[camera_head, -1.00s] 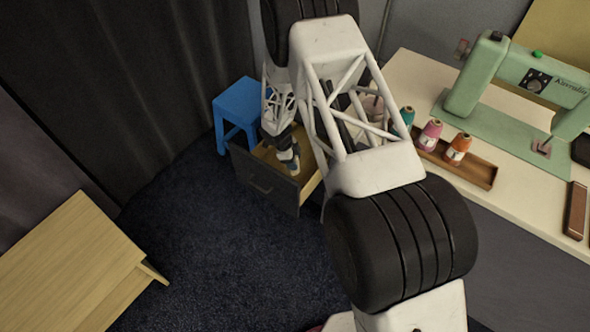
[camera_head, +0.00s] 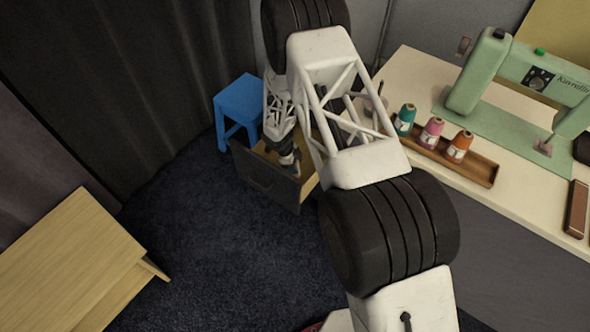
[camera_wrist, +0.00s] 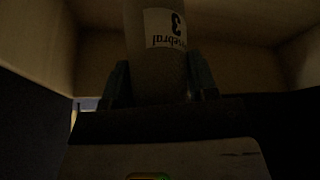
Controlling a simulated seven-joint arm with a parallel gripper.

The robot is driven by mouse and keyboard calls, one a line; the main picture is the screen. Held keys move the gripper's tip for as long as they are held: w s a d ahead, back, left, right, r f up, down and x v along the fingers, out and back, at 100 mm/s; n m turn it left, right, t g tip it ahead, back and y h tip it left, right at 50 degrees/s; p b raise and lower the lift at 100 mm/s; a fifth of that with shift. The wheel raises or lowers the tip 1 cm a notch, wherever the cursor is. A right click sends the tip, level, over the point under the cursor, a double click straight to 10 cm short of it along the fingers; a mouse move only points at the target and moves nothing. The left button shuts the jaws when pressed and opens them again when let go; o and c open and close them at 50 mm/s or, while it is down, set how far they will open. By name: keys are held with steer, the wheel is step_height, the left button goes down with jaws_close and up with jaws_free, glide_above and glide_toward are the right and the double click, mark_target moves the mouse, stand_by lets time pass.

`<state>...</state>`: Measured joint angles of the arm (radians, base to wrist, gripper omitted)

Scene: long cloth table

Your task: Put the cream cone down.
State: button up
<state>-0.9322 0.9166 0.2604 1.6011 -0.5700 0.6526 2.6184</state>
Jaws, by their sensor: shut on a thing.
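In the wrist view a pale cone (camera_wrist: 158,65) with a white label, printed upside down, stands between the two fingers of my gripper (camera_wrist: 160,85). The fingers are shut on it, one on each side. Light wooden walls surround it there. In the head view my gripper (camera_head: 289,160) is down inside the open drawer (camera_head: 268,185), and my arm hides part of the drawer. The cone is hard to make out in the head view. I cannot tell whether its base touches the drawer floor.
Teal (camera_head: 404,120), pink (camera_head: 431,133) and orange (camera_head: 459,147) cones stand in a wooden tray (camera_head: 480,172) on the table. A green sewing machine (camera_head: 480,75) is behind them. A blue stool (camera_head: 240,100) stands close behind the drawer. A wooden bench (camera_head: 70,260) is at lower left.

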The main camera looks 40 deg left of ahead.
steer(key=shift+f, duration=1.85)
steer(key=shift+f, duration=0.1)
steer(key=o, duration=1)
steer(key=shift+r, duration=0.2)
steer(key=v, duration=1.1)
steer(key=shift+a+r, duration=0.25)
steer(key=shift+r, duration=0.1)
